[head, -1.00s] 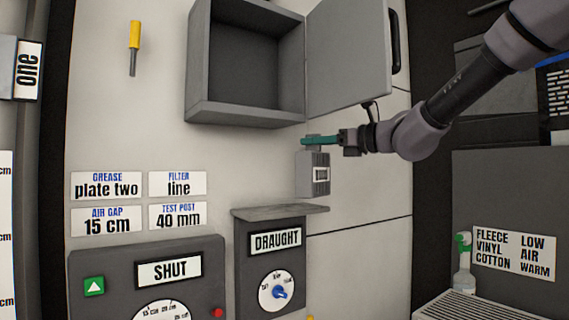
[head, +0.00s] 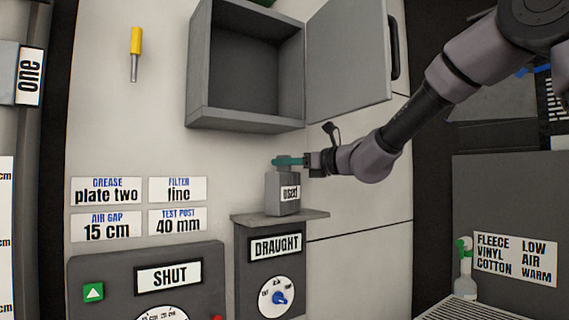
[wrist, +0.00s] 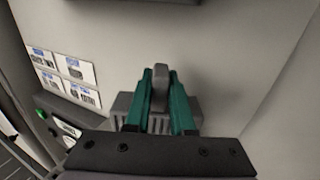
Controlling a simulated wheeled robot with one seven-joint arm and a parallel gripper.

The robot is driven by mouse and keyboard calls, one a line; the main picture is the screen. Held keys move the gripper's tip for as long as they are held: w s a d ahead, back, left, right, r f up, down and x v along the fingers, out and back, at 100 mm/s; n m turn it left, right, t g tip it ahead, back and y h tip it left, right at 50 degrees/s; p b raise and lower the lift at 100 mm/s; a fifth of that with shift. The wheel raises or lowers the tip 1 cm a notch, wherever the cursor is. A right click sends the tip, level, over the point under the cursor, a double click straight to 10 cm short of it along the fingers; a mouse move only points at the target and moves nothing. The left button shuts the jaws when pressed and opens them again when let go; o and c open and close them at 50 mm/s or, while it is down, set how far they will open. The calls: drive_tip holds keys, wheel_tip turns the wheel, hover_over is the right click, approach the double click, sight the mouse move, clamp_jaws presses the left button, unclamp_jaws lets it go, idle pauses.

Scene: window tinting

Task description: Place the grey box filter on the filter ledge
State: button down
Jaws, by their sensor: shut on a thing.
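The grey box filter (head: 282,194) hangs upright under my gripper (head: 288,161) and carries a label that seems to read "USED". My gripper's green fingers are shut on its top tab, which also shows between the fingers in the wrist view (wrist: 160,84). The filter ledge (head: 308,217) is the grey shelf on top of the "DRAUGHT" unit.
An open, empty grey wall cabinet (head: 250,65) is above, its door (head: 348,55) swung right. The DRAUGHT dial (head: 278,297) is below the ledge. A grey SHUT panel (head: 150,255) stands to the left. A yellow-handled tool (head: 136,42) hangs on the wall. A spray bottle (head: 465,272) is at right.

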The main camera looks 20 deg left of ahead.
drive_tip(key=shift+f, duration=0.1)
drive_tip(key=c, duration=0.8)
unclamp_jaws()
drive_tip(key=shift+o, duration=0.2)
drive_tip(key=shift+d, duration=0.2)
drive_tip(key=s+d+f+n+h, duration=0.4)
drive_tip(key=s+d+n+h, duration=0.1)
drive_tip(key=d, duration=1)
drive_tip(key=s+d+f+n+t+h, duration=0.1)
drive_tip(key=s+d+f+n+h, duration=0.3)
drive_tip(key=d, duration=1.1)
drive_tip(key=s+d+f+n+h, duration=0.5)
drive_tip(key=s+d+n, duration=0.3)
drive_tip(key=d, duration=0.7)
drive_tip(key=shift+s+d+n+t+h, duration=0.3)
drive_tip(key=shift+s+h, duration=0.3)
drive_tip(key=shift+s, duration=0.2)
